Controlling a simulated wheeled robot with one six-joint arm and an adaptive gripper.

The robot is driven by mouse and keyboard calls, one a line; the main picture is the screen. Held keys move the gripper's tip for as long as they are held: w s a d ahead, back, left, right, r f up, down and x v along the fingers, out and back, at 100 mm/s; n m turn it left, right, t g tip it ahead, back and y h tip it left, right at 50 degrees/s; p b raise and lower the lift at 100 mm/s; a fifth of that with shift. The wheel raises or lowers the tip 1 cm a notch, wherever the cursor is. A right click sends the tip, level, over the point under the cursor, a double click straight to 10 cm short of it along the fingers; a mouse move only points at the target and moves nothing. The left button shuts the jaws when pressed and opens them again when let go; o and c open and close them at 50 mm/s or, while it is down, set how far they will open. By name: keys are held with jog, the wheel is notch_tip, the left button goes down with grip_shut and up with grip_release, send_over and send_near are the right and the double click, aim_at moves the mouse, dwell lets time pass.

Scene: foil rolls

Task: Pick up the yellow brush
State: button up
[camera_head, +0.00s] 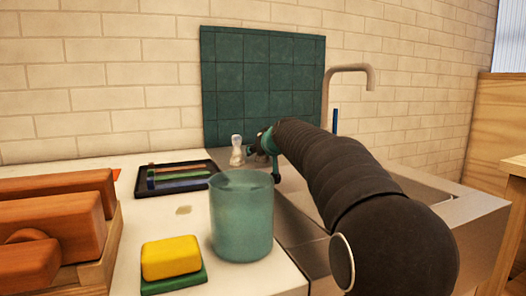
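No thing that is clearly a yellow brush shows. A yellow block (171,257) lies on a green pad (187,281) at the front of the white counter; it looks like a sponge, and I cannot see bristles. A dark tray (209,165) farther back holds long thin items, one green (180,182); they are too small to name. My gripper (262,158) is at the end of my dark arm, behind the teal cup and above the counter by the sink. Its fingers are small and partly hidden, so I cannot tell whether it is open or holds anything. It is well apart from the yellow block.
A large teal cup (241,220) stands right of the yellow block. A small pale bottle-like thing (237,151) is left of my gripper. Orange-brown rolls or blocks (62,220) fill a wooden box at left. A sink (418,187) with a tap (345,70) is at right.

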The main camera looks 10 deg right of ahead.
jog(key=c, duration=0.6)
jog(key=shift+c, duration=0.2)
jog(key=shift+r, duration=0.15)
jog(key=shift+r, duration=0.25)
notch_tip(320, 180, up, 4)
jog(key=shift+f+p, duration=0.15)
jog(key=shift+p, duration=0.35)
jog(key=s+d+r, duration=0.3)
jog(key=d+r, duration=0.3)
jog(key=d, duration=0.5)
jog(key=shift+d+r, duration=0.2)
jog(key=shift+r, duration=0.05)
